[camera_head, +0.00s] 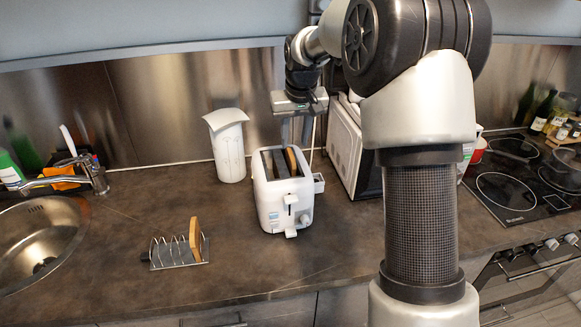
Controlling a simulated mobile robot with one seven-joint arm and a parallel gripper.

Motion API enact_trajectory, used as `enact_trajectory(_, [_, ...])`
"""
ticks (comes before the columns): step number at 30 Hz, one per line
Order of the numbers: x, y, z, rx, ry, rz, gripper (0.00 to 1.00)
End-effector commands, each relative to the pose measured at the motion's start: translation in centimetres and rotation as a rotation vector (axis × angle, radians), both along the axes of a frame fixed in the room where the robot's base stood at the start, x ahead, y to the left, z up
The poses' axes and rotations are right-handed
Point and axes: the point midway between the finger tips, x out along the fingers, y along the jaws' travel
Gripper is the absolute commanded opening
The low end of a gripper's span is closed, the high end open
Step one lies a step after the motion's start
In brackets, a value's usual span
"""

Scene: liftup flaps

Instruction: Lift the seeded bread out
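A white toaster (268,207) stands on the counter near the middle, with two dark slots on top. A brown bread slice (292,161) shows its top edge in the toaster's right slot. Another bread slice (195,238) stands upright at the right end of a wire toast rack (172,264), left of the toaster. Seeds are too small to make out on either slice. My gripper (298,138) points down above the back right of the toaster, close to the slice in the slot. Its fingertips are small and unclear, so its opening and any contact cannot be told.
A white jug-like container (229,152) stands behind and left of the toaster. A white microwave-like box (347,150) stands close on the right. A sink (35,245) lies far left, a hob (512,198) far right. The counter before the toaster is clear.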

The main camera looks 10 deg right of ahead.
Motion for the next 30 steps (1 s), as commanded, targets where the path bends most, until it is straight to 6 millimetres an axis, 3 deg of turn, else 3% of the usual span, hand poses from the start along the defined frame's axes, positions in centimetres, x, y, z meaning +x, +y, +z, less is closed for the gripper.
enact_trajectory(10, [1.3,0.8,-4.3,0.001,0.004,0.001,0.33])
enact_trajectory(18, [1.5,0.8,-4.8,0.0,0.0,0.001,0.33])
enact_trajectory(24, [1.5,0.8,-4.8,0.0,0.001,0.001,0.01])
enact_trajectory(30, [1.5,0.8,-4.8,0.0,0.001,0.001,0.0])
